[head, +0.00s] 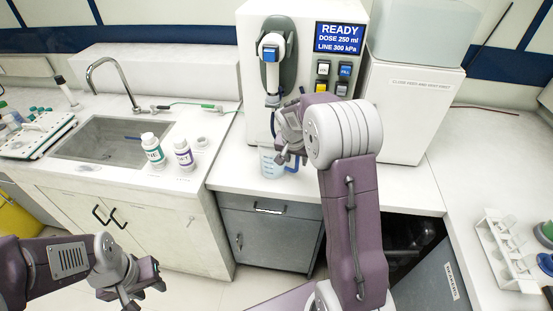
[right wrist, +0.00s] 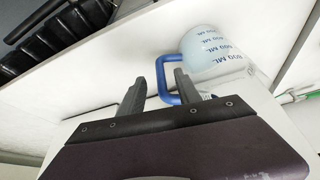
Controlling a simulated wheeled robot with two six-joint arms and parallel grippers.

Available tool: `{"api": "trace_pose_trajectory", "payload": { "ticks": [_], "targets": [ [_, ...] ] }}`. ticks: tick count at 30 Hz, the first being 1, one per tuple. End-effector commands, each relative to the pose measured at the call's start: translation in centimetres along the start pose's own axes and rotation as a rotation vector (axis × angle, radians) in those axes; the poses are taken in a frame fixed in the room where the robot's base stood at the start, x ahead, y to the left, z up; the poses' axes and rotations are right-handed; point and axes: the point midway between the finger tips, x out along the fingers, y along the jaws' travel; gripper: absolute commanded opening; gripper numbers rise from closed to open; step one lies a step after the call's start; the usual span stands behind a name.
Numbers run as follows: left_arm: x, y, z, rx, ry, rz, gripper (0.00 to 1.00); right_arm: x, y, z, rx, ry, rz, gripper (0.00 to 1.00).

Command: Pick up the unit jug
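The unit jug (head: 270,163) is a clear, pale cup with volume marks and a blue handle. It stands on the counter in front of the dispenser in the head view, its handle to the right. The jug also shows in the right wrist view (right wrist: 213,50), at the top, marked in ML. My right gripper (right wrist: 160,78) is open, its two fingers apart, with the blue handle (right wrist: 162,90) showing between them; no grip is visible. In the head view my right arm partly covers the jug's right side. My left gripper (head: 143,285) hangs low at the left, away from the jug.
The white dispenser (head: 253,75) with a "READY" screen (head: 339,38) stands behind the jug. Two labelled bottles (head: 152,149) (head: 183,154) and a sink (head: 100,143) are to the left. A white rack (head: 505,258) is at the far right. Counter left of the jug is clear.

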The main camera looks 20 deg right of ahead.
Motion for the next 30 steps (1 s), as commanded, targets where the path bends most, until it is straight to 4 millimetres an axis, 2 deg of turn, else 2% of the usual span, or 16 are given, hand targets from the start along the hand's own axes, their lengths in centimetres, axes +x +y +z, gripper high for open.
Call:
{"api": "trace_pose_trajectory", "payload": {
  "ticks": [8, 16, 20, 21, 30],
  "targets": [
    [-0.9, 0.0, -0.1, 0.000, 0.000, 0.000, 0.36, 4.5, -0.2, 0.0, -0.001, -0.003, 0.002, 0.40],
    [-0.8, 0.0, -0.1, 0.000, 0.000, 0.000, 0.36, 5.0, -0.2, 0.0, 0.000, -0.001, 0.000, 0.40],
    [-0.8, 0.0, -0.1, 0.000, 0.000, 0.000, 0.36, 5.0, -0.2, 0.0, 0.000, -0.001, 0.000, 0.04],
    [-0.8, 0.0, -0.1, 0.000, 0.000, 0.000, 0.36, 5.0, -0.2, 0.0, -0.001, -0.001, 0.000, 0.00],
    [-0.8, 0.0, -0.1, 0.000, 0.000, 0.000, 0.36, 5.0, -0.2, 0.0, -0.001, -0.001, 0.000, 0.00]
  ]
}}
